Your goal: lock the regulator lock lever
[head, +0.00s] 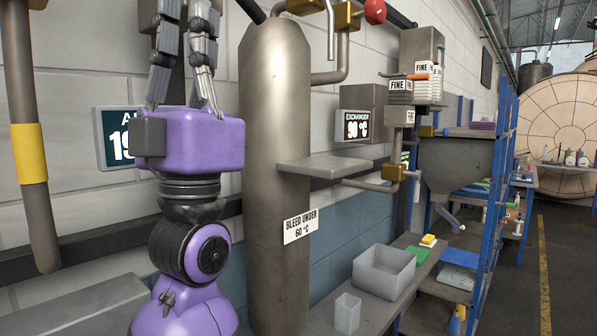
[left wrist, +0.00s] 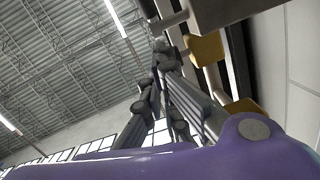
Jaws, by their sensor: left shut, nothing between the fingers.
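My left gripper (head: 185,40) points upward at the upper left of the head view, in front of the wall and left of the tall grey cylinder. In the left wrist view its fingers (left wrist: 162,52) meet at the tips, shut and empty. A thin lever with an orange end (head: 418,77) sticks out by the FINE labels at upper right. A red round knob (head: 375,11) sits by brass fittings at the top. I cannot tell which part is the regulator lock lever. My gripper is well apart from both. My right gripper is not in view.
The tall grey cylinder (head: 275,170) with a shelf plate (head: 325,165) stands beside my arm. An exchanger display (head: 357,125) reads 90 °C. A grey bin (head: 383,270) and cup (head: 347,313) stand on a bench. Blue racks (head: 503,150) line the right; the aisle beyond is open.

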